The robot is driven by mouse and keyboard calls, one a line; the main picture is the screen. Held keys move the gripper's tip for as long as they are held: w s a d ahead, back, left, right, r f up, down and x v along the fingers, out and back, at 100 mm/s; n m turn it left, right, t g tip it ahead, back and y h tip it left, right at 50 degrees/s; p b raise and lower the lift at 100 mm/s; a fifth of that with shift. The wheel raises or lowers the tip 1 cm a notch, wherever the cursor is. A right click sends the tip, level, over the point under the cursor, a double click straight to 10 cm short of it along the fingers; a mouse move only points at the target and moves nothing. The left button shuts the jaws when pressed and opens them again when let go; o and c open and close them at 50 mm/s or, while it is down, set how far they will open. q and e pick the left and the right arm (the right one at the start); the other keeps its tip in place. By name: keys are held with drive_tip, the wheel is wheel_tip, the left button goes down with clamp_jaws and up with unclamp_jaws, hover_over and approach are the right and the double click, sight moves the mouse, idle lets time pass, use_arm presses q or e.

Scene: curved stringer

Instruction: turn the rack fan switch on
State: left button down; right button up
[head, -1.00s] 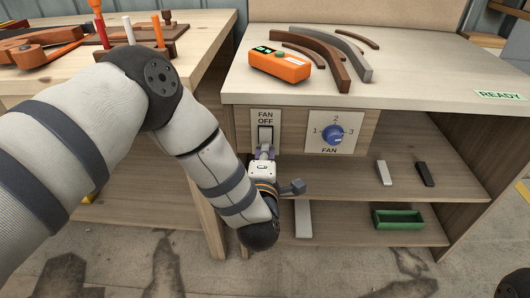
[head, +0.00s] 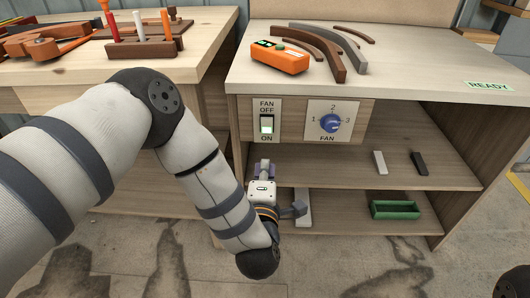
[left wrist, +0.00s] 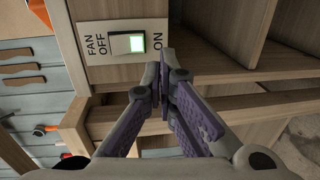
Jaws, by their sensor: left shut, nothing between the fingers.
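The fan switch (head: 267,123) is a rocker in a white plate marked FAN, OFF and ON, on the wooden panel under the right bench's top. Its lower part, on the ON side, is lit pale green; the green light also shows on the switch in the left wrist view (left wrist: 137,43). My left gripper (head: 265,164) is below the plate and apart from it. In the left wrist view, its purple-padded fingers (left wrist: 165,80) are closed together with nothing between them. My right gripper is not in view.
A blue fan knob (head: 331,123), marked 1, 2 and 3, is right of the switch. Open shelves below hold a grey block (head: 379,163), a dark block (head: 419,163) and a green tray (head: 395,210). An orange device (head: 280,57) sits on the benchtop.

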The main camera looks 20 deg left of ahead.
use_arm(q)
drive_tip(key=shift+f+v, duration=0.25)
drive_tip(key=shift+v, duration=0.9)
drive_tip(key=shift+f+v, duration=0.2)
drive_tip(key=shift+v, duration=0.9)
